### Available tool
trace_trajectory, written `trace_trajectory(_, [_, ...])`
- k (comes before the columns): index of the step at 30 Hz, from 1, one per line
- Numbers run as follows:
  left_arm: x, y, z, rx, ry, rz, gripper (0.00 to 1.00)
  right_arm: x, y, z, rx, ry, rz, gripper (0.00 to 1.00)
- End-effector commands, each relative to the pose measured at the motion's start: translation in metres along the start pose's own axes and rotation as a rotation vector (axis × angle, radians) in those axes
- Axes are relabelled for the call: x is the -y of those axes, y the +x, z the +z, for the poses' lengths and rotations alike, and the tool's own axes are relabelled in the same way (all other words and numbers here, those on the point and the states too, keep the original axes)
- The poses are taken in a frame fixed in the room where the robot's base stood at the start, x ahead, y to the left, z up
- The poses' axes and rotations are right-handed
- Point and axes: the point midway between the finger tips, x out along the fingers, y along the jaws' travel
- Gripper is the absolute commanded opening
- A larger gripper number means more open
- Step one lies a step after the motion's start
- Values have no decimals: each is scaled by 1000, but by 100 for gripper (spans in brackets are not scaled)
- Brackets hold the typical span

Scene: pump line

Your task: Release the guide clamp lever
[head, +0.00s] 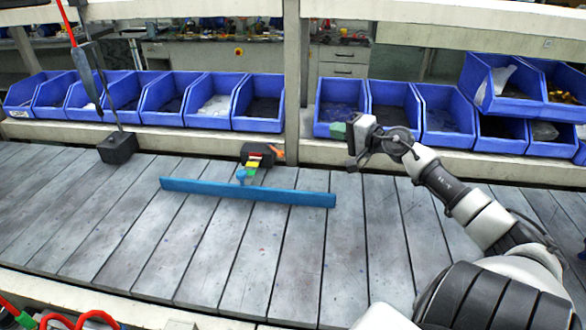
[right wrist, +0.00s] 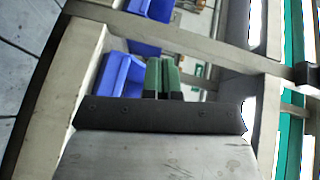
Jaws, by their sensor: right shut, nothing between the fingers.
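The guide clamp (head: 258,155) is a small black block with yellow, red and green parts, standing on the slatted conveyor behind a long blue guide rail (head: 290,197). An orange lever (head: 278,152) sticks out at its right side. My right gripper (head: 338,131) is to the right of the clamp and apart from it, in front of the blue bins. Its green fingers are shut and empty, and they also show in the right wrist view (right wrist: 162,75). The clamp and lever are not seen in the right wrist view. My left gripper is not in view.
A row of blue bins (head: 213,102) stands behind the conveyor (head: 130,230), with more bins (head: 447,112) on the right. A post (head: 292,70) rises between them. A black block (head: 117,148) with a thin rod stands at left. The front conveyor slats are clear.

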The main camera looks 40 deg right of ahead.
Motion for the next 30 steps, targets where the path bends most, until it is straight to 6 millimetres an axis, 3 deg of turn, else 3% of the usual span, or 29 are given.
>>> trace_trajectory(1, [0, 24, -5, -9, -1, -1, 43, -29, 4, 4, 0, 0, 0, 0])
trace_trajectory(3, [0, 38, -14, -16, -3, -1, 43, -51, 7, 7, 0, 1, 0, 0])
trace_trajectory(9, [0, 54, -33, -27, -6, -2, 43, -86, 12, 12, 0, 0, 0, 0])
trace_trajectory(17, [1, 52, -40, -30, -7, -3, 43, -90, 19, 13, 0, 0, -2, 0])
trace_trajectory(30, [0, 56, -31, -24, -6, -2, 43, -88, 72, 11, -3, 4, -5, 0])
